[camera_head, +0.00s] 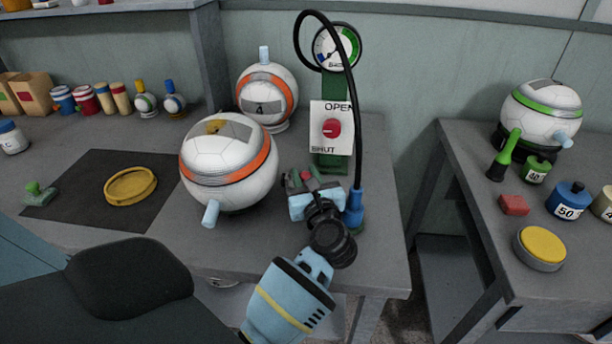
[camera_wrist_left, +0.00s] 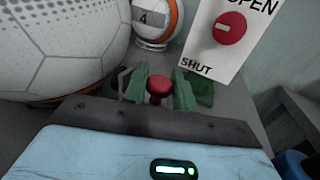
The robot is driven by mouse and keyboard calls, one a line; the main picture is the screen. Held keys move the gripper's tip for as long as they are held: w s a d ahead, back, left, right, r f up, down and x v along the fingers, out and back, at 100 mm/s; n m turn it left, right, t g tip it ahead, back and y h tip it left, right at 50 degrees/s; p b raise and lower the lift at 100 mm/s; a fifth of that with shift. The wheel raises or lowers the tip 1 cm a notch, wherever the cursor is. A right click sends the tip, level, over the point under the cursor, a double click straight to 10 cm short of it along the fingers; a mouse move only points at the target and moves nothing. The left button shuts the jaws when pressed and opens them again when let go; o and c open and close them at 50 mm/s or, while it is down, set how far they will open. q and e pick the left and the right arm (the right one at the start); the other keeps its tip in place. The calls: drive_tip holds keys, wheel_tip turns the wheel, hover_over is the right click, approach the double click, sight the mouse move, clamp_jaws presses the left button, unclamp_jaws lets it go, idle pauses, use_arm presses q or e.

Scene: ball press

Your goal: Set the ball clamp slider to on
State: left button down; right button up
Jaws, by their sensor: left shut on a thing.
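My left gripper (camera_head: 308,178) is at the table's front right, beside the large ball and below the OPEN/SHUT panel (camera_head: 345,143). Its two green fingers are shut on a small red knob (camera_wrist_left: 158,88), which shows between them in the left wrist view. What the knob is mounted on is mostly hidden by the gripper. No label reading "on" is visible, so I cannot tell for sure that it is the clamp slider. A larger red knob (camera_head: 332,128) sits on the panel between OPEN and SHUT, apart from the gripper. My right gripper is not in view.
A large white ball with an orange band (camera_head: 225,165) stands just left of the gripper; a second ball (camera_head: 267,95) is behind it. A gauge (camera_head: 337,47) tops the green post, and a black hose hangs to a blue fitting (camera_head: 354,208) right of the gripper.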

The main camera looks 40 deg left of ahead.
use_arm(q)
drive_tip(key=shift+s+a, duration=0.2)
drive_tip(key=shift+a, duration=0.25)
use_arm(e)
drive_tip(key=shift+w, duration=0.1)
use_arm(q)
drive_tip(key=c, duration=1.5)
unclamp_jaws()
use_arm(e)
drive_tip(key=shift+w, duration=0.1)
use_arm(q)
drive_tip(key=shift+d, duration=0.1)
